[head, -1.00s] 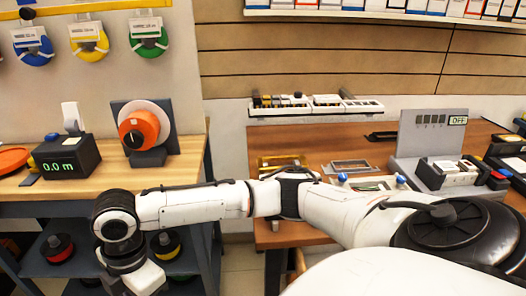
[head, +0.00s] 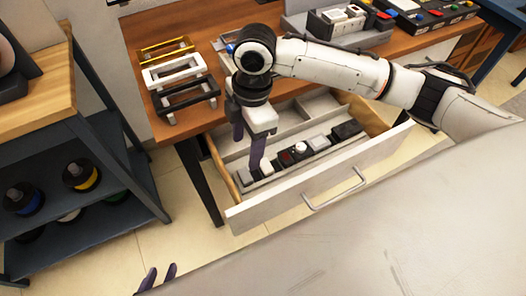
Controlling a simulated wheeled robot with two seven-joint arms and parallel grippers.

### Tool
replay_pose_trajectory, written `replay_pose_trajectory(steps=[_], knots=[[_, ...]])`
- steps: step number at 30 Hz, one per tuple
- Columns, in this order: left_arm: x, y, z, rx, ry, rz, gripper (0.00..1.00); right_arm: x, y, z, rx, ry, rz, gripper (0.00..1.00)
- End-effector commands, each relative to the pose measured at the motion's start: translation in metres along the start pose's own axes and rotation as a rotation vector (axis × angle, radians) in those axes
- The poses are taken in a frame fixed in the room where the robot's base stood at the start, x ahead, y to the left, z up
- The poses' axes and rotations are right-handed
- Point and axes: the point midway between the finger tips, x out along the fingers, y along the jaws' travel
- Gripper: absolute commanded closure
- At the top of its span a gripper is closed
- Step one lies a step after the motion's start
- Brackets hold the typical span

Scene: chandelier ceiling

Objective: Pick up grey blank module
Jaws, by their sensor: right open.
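An open drawer (head: 330,172) holds a row of small modules. A plain light grey module (head: 318,142) sits in the right part of the row, between a module with a white knob (head: 300,148) and a dark module (head: 347,129). I cannot tell for sure that it is the blank one. My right gripper (head: 247,152) is open with its fingers pointing down over the left end of the row, beside a whitish module (head: 266,167). It is left of the grey module. Only the purple fingertips of my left gripper (head: 158,276) show at the bottom edge, apart and empty.
Gold, white and black frames (head: 178,70) stand on the table's left part. A grey stand with modules (head: 345,22) is at the back. A dark shelf with spools (head: 80,175) stands left. The drawer's front wall and handle (head: 335,190) face me.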

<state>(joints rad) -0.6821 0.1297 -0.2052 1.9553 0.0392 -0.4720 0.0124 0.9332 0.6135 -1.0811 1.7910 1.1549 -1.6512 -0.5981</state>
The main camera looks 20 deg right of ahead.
Motion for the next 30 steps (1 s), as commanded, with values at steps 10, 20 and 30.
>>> replay_pose_trajectory(steps=[10,20,30], knots=[[0.003,0.0,0.009,0.001,-0.011,0.0,0.69,0.047,-0.002,0.003,0.006,-0.001,-0.001,0.42],[0.005,0.001,0.005,0.004,0.001,0.002,0.69,0.091,-0.009,0.001,0.007,-0.002,-0.002,0.42],[0.005,0.002,0.004,0.005,0.001,0.004,0.69,0.098,-0.009,0.001,0.005,-0.001,0.001,0.42]])
